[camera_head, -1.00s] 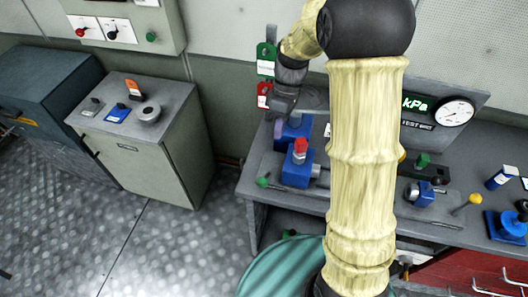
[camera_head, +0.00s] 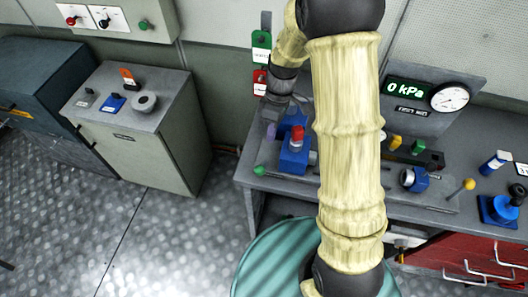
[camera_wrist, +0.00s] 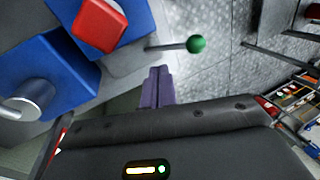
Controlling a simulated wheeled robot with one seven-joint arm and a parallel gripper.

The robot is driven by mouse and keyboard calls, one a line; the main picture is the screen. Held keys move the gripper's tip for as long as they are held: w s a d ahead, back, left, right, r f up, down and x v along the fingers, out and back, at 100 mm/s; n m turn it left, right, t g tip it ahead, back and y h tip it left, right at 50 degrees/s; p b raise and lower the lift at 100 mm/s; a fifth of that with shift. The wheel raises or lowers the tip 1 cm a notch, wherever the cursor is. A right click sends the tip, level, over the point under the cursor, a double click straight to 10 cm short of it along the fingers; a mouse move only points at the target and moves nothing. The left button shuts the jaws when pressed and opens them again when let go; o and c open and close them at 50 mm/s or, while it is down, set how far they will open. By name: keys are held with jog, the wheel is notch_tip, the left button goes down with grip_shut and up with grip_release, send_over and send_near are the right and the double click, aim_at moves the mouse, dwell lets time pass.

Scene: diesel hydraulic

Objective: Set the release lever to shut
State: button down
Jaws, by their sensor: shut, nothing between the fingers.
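A lever with a green ball knob (camera_head: 259,170) sticks out at the left end of the bench, beside a blue block (camera_head: 294,160) with a red cap (camera_head: 297,135). Another lever with a yellow ball knob (camera_head: 469,184) stands further right. No label tells me which is the release lever. In the wrist view, the green knob (camera_wrist: 196,44) is on a thin rod, just right of my gripper's purple fingertips (camera_wrist: 157,72). My gripper (camera_head: 271,131) is shut and empty, behind and left of the blue block, apart from the green knob.
A display (camera_head: 408,89) reads 0 kPa beside a round dial (camera_head: 449,97). Green and red tags (camera_head: 261,45) hang on the wall behind my wrist. A teal drum (camera_head: 262,262) stands in front of the bench. My arm hides the middle of the bench.

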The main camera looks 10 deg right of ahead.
aim_at(264, 165)
jog(key=shift+s+a+f+p, duration=0.45)
jog(key=shift+s+f, duration=0.25)
jog(key=shift+f, duration=0.1)
jog(key=shift+s+a+f+p, duration=0.35)
jog(key=shift+s+a+f, duration=0.05)
jog(key=shift+s+f, duration=0.4)
jog(key=shift+s+a+f+p, duration=0.45)
jog(key=shift+s+f, duration=0.2)
jog(key=shift+f, duration=0.15)
jog(key=shift+f+b, duration=0.15)
jog(key=shift+b, duration=0.3)
